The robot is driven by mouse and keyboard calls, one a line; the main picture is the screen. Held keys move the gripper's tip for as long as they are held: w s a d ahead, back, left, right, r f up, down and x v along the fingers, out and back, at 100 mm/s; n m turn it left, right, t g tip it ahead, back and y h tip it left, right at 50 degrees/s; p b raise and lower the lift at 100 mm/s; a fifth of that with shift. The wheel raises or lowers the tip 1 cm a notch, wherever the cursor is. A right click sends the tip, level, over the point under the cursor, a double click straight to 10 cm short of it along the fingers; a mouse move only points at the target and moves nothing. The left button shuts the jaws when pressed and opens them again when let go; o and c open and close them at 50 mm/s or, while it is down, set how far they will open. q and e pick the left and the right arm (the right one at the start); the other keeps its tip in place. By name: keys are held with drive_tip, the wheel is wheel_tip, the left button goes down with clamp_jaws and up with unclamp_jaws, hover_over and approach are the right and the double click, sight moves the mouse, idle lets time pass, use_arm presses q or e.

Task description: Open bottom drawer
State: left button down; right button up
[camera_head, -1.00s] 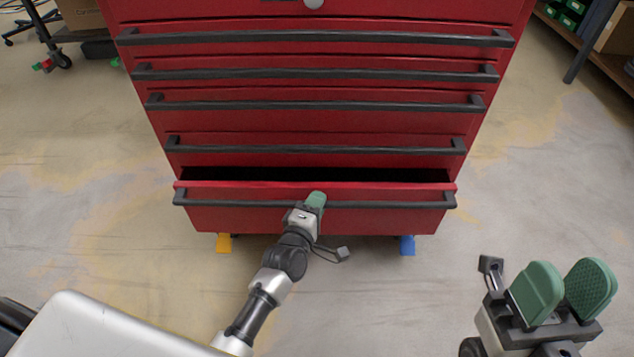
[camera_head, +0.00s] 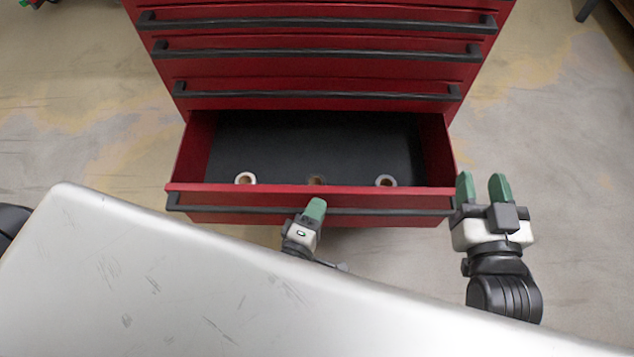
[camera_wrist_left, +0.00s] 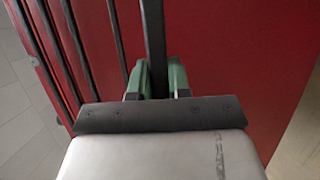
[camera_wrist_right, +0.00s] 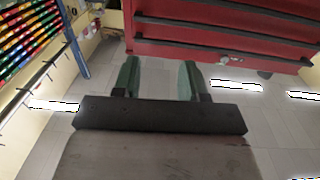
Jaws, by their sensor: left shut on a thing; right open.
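The bottom drawer (camera_head: 290,202) of the red cabinet is pulled well out, and its dark inner floor (camera_head: 315,145) shows. My left gripper (camera_head: 314,210) is shut on the black bar handle (camera_head: 390,211) of this drawer. The left wrist view shows the handle (camera_wrist_left: 153,40) between the green fingers (camera_wrist_left: 155,78). My right gripper (camera_head: 484,187) is open and empty, just right of the drawer's front right corner. In the right wrist view its fingers (camera_wrist_right: 160,80) stand apart with nothing between them.
Three small ring-shaped things lie in the drawer near its front: a left ring (camera_head: 245,178), a middle one (camera_head: 316,180) and a right one (camera_head: 386,180). The upper drawers (camera_head: 315,70) are shut. Floor (camera_head: 570,130) is clear at right.

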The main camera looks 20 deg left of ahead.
use_arm(q)
drive_tip(key=s+d+p, duration=0.1)
drive_tip(key=s+d, duration=0.1)
drive_tip(key=s, duration=0.4)
drive_tip(key=shift+s, duration=0.35)
use_arm(e)
drive_tip(key=f+g, duration=0.1)
drive_tip(key=s+d+f+g, duration=0.1)
drive_tip(key=f+g, duration=0.1)
drive_tip(key=f+g+h, duration=0.1)
drive_tip(key=shift+s+d+f, duration=0.15)
drive_tip(key=shift+s+f, duration=0.2)
use_arm(q)
drive_tip(key=shift+f, duration=0.1)
drive_tip(key=c, duration=1.1)
unclamp_jaws()
drive_tip(key=shift+o, duration=0.2)
drive_tip(key=s+a+p, duration=0.1)
drive_tip(key=s, duration=0.9)
drive_tip(key=shift+s, duration=0.35)
use_arm(e)
drive_tip(key=s+f+g, duration=0.1)
drive_tip(key=g, duration=0.1)
drive_tip(key=s+d+f+g+h, duration=0.1)
drive_tip(key=s+f+g, duration=0.1)
drive_tip(key=shift+d+f, duration=0.1)
drive_tip(key=shift+d, duration=0.1)
